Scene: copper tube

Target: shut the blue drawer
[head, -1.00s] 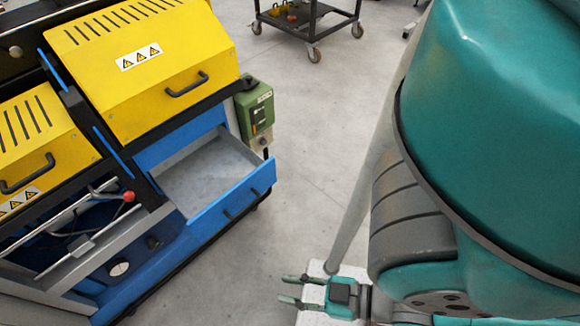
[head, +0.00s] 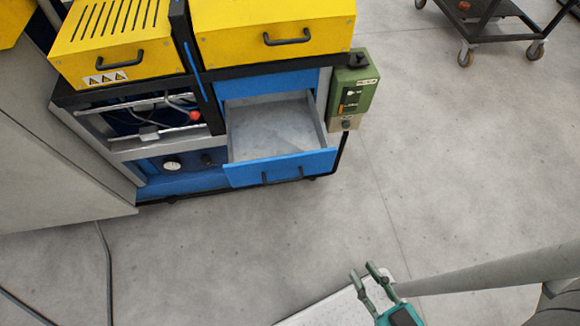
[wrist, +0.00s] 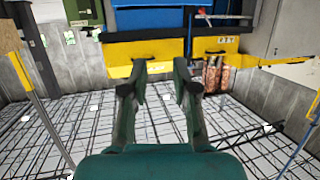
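The blue drawer (head: 280,167) is pulled out of the machine in the head view, and its grey inside looks empty. My gripper (head: 363,272) is at the lower right of the head view, well apart from the drawer and lower in the picture. Its two fingers are apart with nothing between them. In the wrist view my gripper (wrist: 160,85) also shows open and empty. I cannot make out the drawer in the wrist view.
Yellow covers (head: 280,45) with dark handles top the machine. A green control box (head: 352,92) stands right of the drawer. A wheeled cart (head: 497,25) is at the top right. A grey panel (head: 50,150) is at the left. Bare floor lies before the drawer.

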